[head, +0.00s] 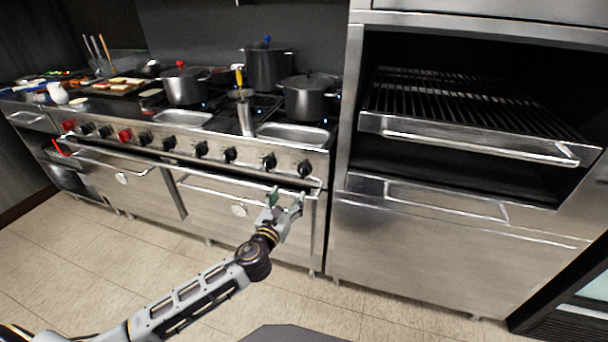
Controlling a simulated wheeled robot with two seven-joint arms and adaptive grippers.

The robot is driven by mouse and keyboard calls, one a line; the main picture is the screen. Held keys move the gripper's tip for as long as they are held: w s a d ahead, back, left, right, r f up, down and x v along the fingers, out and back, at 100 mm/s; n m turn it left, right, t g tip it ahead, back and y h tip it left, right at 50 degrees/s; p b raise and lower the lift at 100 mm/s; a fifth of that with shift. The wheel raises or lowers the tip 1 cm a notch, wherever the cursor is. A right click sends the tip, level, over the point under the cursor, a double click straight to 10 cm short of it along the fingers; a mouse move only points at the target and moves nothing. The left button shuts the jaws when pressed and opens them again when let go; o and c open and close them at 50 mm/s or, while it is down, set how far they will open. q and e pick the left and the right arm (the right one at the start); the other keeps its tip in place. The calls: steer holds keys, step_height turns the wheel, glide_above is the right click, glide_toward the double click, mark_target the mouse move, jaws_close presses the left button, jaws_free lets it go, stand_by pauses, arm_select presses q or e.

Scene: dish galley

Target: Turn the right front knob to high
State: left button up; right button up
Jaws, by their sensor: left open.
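A row of knobs runs along the front panel of the steel range (215,140). The rightmost black knob (305,169) sits at the panel's right end, with another black knob (270,161) just left of it. Their exact pointer settings are too small to read. My left gripper (286,196) is open and empty, its fingers pointing up toward the range. In the picture it is just below these two knobs, in front of the oven door handle, and not around either knob. My right gripper is not in view.
Dark pots (307,97) stand on the burners, with small blue flames showing. A steel container (245,116) with a yellow-handled tool stands near the front edge. The oven door handle (225,190) juts out below the knobs. A broiler cabinet (450,225) stands at right.

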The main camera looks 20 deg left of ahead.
arm_select(q)
steer(key=shift+w, duration=0.1)
glide_toward(302, 173)
steer(key=shift+w, duration=1.5)
steer(key=shift+w+f+b, duration=0.1)
steer(key=shift+w+b, duration=0.45)
steer(key=shift+w, duration=1.95)
steer(key=shift+w+d+b, duration=0.1)
steer(key=shift+w+b, duration=0.25)
steer(key=shift+w, duration=0.7)
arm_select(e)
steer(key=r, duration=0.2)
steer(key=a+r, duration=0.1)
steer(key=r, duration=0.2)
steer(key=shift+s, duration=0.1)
arm_select(q)
steer(key=shift+c, duration=0.5)
